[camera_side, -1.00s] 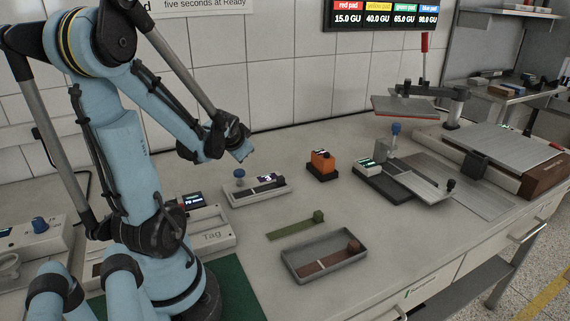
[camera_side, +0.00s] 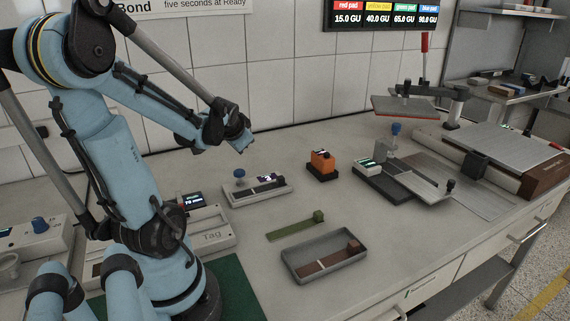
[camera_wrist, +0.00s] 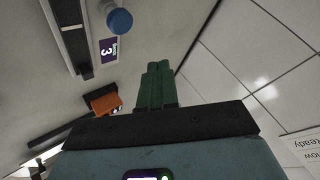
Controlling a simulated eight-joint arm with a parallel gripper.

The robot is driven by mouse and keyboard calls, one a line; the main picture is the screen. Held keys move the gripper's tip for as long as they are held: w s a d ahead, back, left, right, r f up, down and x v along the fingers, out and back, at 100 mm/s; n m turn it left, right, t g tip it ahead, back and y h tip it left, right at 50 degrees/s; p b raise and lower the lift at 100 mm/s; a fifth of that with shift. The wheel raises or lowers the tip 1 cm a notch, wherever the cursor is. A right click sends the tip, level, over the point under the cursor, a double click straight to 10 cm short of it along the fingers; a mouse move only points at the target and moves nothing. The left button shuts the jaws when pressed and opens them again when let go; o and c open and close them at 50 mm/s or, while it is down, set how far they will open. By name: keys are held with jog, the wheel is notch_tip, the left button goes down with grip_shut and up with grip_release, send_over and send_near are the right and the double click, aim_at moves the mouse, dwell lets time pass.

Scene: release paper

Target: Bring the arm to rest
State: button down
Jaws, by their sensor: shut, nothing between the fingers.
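My gripper (camera_side: 238,146) is at the end of my blue arm, raised above the back of the bench near the tiled wall. In the wrist view its two green fingers (camera_wrist: 157,86) are together with nothing between them. Below it and slightly to the right stands a grey device with a blue knob (camera_side: 239,174) and a label reading 3. My gripper is clear of it. The wrist view shows the same blue knob (camera_wrist: 119,20) left of the fingers.
An orange block (camera_side: 321,160), a green strip (camera_side: 293,227) and a grey tray (camera_side: 291,263) with a brown strip lie on the bench. A grey device with a sliding plate (camera_side: 388,186) stands further right. The white tiled wall (camera_side: 275,90) is close behind my arm.

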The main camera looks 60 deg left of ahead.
jog(key=w+d+r+m+t+h, duration=0.1)
jog(key=w+d+h, duration=0.15)
jog(key=d, duration=0.45)
jog(key=w+d+m+t+h, duration=0.1)
jog(key=w+d+t, duration=0.1)
jog(key=w+d, duration=0.3)
jog(key=s+d+m+h, duration=0.1)
jog(key=d+h, duration=0.4)
jog(key=d, duration=1.4)
jog(key=shift+s+r+m, duration=0.2)
jog(key=shift+s+m, duration=0.05)
jog(key=shift+m, duration=0.35)
